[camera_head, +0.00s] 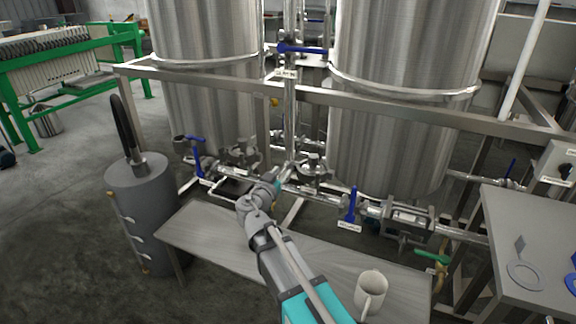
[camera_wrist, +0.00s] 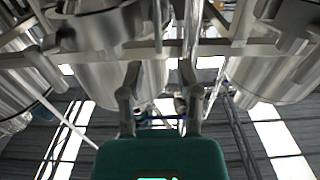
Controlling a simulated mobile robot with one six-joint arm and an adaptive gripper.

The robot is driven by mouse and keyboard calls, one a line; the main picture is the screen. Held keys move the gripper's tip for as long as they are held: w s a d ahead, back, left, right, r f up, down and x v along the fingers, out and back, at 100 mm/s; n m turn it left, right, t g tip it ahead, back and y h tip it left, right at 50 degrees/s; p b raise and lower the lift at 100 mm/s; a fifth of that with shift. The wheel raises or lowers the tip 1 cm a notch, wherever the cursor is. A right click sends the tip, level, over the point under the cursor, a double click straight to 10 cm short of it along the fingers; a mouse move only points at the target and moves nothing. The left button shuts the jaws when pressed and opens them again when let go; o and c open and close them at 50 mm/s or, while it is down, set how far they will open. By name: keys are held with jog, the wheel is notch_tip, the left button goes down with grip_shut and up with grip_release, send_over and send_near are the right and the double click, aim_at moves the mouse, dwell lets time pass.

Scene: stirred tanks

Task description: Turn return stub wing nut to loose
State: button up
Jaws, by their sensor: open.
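My gripper (camera_head: 272,178) reaches in among the pipes below the two steel tanks in the head view. In the wrist view its two fingers (camera_wrist: 160,82) stand apart with nothing between them, so it is open. Pipe fittings (camera_head: 313,168) sit just right of my gripper, and another fitting (camera_head: 240,153) is to its left. I cannot make out a wing nut on either, and the label texts are too small to read, so I cannot tell which is the return stub. The wrist view looks upward past a vertical pipe (camera_wrist: 192,35).
A frame rail (camera_head: 400,105) crosses before the tanks. Blue-handled valves (camera_head: 351,205) line the pipes. A grey cylinder (camera_head: 150,215) stands left; a side table (camera_head: 530,225) right.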

aim_at(288, 165)
jog(key=shift+x, duration=2.6)
jog(key=shift+c, duration=0.2)
grip_shut()
